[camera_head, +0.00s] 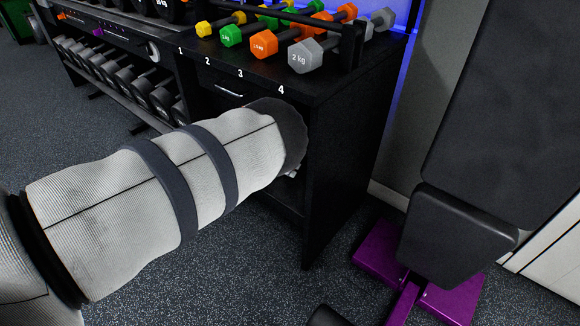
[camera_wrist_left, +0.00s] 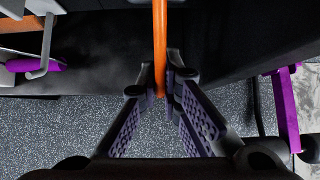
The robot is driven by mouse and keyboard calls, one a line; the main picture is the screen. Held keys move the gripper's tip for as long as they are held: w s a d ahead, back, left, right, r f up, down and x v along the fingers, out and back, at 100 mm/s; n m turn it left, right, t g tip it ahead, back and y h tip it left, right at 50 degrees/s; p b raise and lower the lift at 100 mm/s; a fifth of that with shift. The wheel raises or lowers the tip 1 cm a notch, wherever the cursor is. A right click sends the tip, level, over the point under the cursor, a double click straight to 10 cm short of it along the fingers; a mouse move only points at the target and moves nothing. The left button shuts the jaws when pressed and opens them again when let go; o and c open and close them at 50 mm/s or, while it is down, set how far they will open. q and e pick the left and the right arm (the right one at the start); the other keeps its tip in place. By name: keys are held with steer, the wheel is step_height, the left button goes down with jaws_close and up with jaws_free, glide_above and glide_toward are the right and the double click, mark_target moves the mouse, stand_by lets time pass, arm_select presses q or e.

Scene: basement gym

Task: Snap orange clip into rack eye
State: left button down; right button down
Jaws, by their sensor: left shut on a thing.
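My left arm reaches in from the left in the head view, and its padded sleeve hides nearly all of the gripper. In the left wrist view my left gripper (camera_wrist_left: 160,88) is shut on a long, narrow orange piece (camera_wrist_left: 160,38), which appears to be the orange clip. This piece runs up out of the picture from between the fingertips, so its upper end is hidden. A grey hook (camera_wrist_left: 47,48) shows at the upper left of the wrist view; I cannot tell whether it belongs to the rack eye. I cannot make out the eye itself. My right gripper is not in view.
A black cabinet (camera_head: 341,165) stands beyond my left arm, with coloured dumbbells (camera_head: 263,44) on top. A dumbbell rack (camera_head: 120,75) stands behind at left. A black bench with a purple base (camera_head: 455,297) stands at right. Speckled floor (camera_head: 250,285) is open in front.

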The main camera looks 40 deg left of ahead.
arm_select(q)
steer(key=shift+f, duration=0.2)
steer(key=shift+w+f+t, duration=0.15)
steer(key=shift+w+t, duration=0.1)
steer(key=shift+t, duration=0.35)
steer(key=shift+w+f+t+b, duration=0.3)
steer(key=shift+t+b, duration=0.4)
steer(key=shift+w+f+t+b, duration=0.3)
steer(key=shift+w+t+b, duration=0.2)
steer(key=shift+t+b, duration=0.6)
steer(key=w+t+b, duration=0.1)
steer(key=t+b, duration=0.1)
steer(key=b, duration=0.1)
steer(key=shift+d+f+h, duration=0.1)
steer(key=shift+h, duration=0.2)
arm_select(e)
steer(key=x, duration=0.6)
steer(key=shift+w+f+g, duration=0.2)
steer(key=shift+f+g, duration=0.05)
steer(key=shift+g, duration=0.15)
arm_select(q)
steer(key=c, duration=1.7)
jaws_free()
